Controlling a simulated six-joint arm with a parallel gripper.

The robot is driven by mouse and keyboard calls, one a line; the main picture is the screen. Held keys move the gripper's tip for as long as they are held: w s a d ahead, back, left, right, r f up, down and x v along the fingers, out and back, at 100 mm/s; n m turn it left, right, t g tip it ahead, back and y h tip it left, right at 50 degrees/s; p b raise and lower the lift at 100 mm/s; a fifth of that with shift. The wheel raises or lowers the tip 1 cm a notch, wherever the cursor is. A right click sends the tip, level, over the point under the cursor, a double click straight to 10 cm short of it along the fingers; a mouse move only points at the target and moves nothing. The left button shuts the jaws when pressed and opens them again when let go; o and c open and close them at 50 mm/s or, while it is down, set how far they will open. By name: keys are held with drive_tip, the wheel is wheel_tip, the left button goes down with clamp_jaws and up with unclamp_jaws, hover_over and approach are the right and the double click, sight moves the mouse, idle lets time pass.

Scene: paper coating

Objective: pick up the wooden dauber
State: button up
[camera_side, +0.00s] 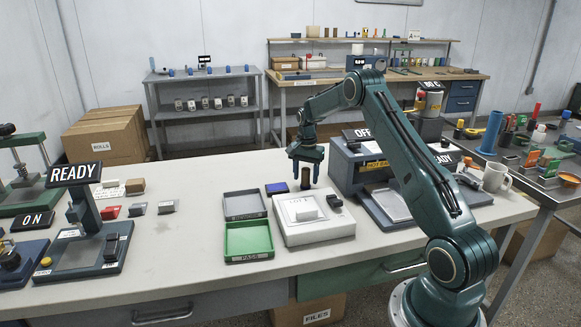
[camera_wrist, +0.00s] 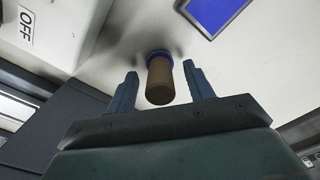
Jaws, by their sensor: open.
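The wooden dauber (camera_wrist: 160,82) is a short brown cylinder with a blue end, standing on the pale bench top. In the wrist view it lies between the two blue fingers of my gripper (camera_wrist: 164,88), with a gap on each side. In the side view the dauber (camera_side: 305,178) shows as a small dark brown post just below the fingertips of my gripper (camera_side: 306,172). My gripper points down, open and empty. I cannot tell exactly how far the fingertips reach down alongside the dauber.
A blue pad (camera_side: 276,188) lies left of the dauber, and a white device (camera_side: 318,230) stands in front of it. A dark machine with an OFF sign (camera_side: 352,160) is close on the right. Grey and green trays (camera_side: 249,240) sit to the left.

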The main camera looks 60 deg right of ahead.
sight(306, 168)
idle(0.4)
drive_tip(key=c, duration=1.1)
drive_tip(key=shift+r, duration=0.2)
wheel_tip(306, 168, up, 20)
drive_tip(key=shift+f, duration=0.15)
idle(0.3)
